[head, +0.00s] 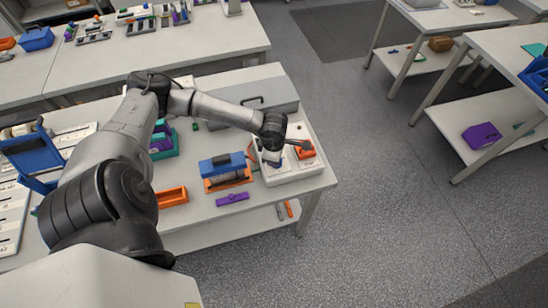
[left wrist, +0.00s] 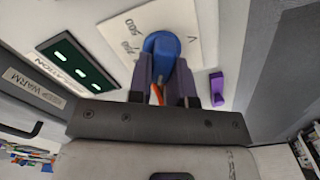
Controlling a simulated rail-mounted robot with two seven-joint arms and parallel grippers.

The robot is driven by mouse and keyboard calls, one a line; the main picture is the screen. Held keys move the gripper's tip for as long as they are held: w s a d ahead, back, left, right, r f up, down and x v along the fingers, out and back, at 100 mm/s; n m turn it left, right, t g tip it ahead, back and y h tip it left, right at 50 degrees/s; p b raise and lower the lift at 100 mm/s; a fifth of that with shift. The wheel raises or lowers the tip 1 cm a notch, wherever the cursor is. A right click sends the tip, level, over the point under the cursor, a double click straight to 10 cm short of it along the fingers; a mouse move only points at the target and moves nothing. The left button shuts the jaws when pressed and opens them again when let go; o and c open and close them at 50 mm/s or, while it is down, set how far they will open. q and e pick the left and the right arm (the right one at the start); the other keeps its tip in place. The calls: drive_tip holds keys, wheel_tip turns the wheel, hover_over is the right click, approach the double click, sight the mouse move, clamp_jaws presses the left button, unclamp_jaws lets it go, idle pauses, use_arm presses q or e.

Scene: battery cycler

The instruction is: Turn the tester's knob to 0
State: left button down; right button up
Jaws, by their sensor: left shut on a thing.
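The tester (head: 302,178) is a white box at the right corner of the bench in the head view. My left gripper (head: 273,159) is down over it and hides its knob there. In the left wrist view the blue round knob (left wrist: 165,45) stands on a pale dial plate (left wrist: 125,22) with printed numbers and strokes. The dark fingers of my left gripper (left wrist: 163,76) are shut on the knob, one on each side. An orange strip shows between them. I cannot tell which number the knob points to. My right gripper is not in view.
A grey case (head: 252,95) stands behind; a blue-and-orange holder (head: 226,171) and a purple bar (head: 232,199) lie left.

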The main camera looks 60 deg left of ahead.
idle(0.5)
use_arm(q)
drive_tip(key=c, duration=1)
unclamp_jaws()
drive_tip(key=shift+c, duration=0.2)
drive_tip(key=shift+r, duration=0.25)
wheel_tip(320, 180, up, 13)
drive_tip(key=shift+r, duration=0.2)
